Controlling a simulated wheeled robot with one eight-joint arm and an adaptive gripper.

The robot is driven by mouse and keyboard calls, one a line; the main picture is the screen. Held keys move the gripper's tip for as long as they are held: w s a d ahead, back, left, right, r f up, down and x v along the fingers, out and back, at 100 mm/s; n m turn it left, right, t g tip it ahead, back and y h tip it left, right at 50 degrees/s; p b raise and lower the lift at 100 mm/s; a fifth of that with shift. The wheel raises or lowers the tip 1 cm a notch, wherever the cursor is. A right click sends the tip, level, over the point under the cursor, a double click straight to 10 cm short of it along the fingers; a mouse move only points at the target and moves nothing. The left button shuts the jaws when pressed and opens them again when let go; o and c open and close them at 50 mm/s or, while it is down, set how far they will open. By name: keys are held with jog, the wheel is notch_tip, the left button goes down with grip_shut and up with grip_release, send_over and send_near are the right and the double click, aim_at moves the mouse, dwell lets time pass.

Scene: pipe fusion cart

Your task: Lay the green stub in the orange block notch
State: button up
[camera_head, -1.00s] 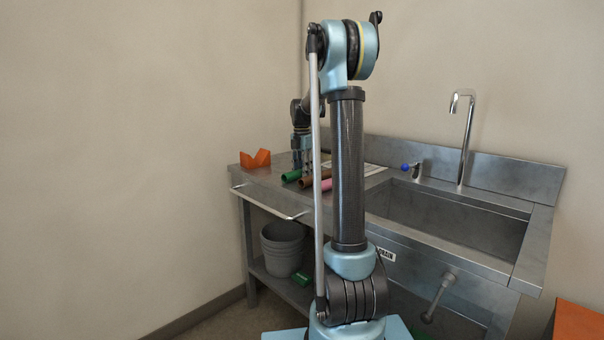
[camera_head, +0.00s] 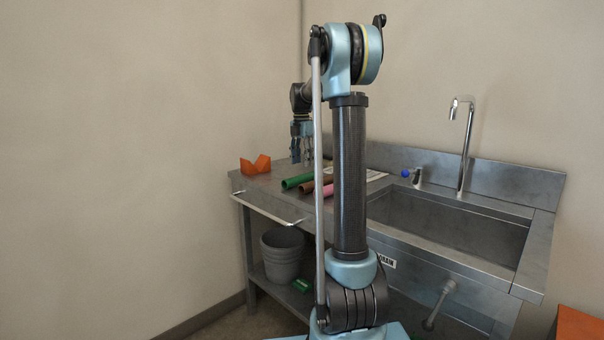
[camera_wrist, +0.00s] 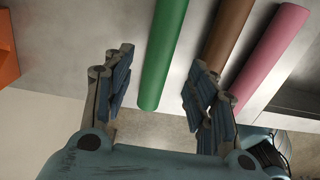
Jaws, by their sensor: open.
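The green stub (camera_head: 296,181) lies on the steel counter, left of a brown stub (camera_head: 310,187) and a pink stub (camera_head: 327,190). The orange block (camera_head: 255,165) with its V notch stands near the counter's left end, and the notch is empty. My gripper (camera_head: 303,160) is open and empty, above the counter near the green stub. In the wrist view the near end of the green stub (camera_wrist: 162,55) shows between my open fingers (camera_wrist: 158,95), apart from them. The brown (camera_wrist: 222,40) and pink (camera_wrist: 268,55) stubs lie to its right. The block's edge (camera_wrist: 7,50) shows at far left.
The sink basin (camera_head: 450,226) with its tall faucet (camera_head: 461,140) and a blue-knobbed valve (camera_head: 407,173) lies to the right. A flat printed sheet (camera_head: 372,175) lies behind the stubs. A rail (camera_head: 268,209) runs along the front. A grey bucket (camera_head: 282,255) stands on the lower shelf.

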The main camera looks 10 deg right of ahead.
jog(key=shift+r, duration=2.25)
jog(key=s+f+m, duration=0.2)
jog(key=s+m, duration=0.2)
jog(key=s, duration=0.4)
jog(key=s+f+m+t, duration=0.15)
jog(key=s+m, duration=0.25)
jog(key=s, duration=0.4)
jog(key=s+f+m, duration=0.3)
jog(key=s+m, duration=0.1)
jog(key=s, duration=0.5)
jog(key=s+f+m+t, duration=0.1)
jog(key=s+f+m, duration=1.2)
jog(key=s+f, duration=0.5)
jog(key=shift+s+d+f, duration=0.3)
jog(key=shift+s+d, duration=0.15)
jog(key=shift+s, duration=0.15)
jog(key=shift+w+f, duration=0.2)
jog(key=shift+w, duration=0.2)
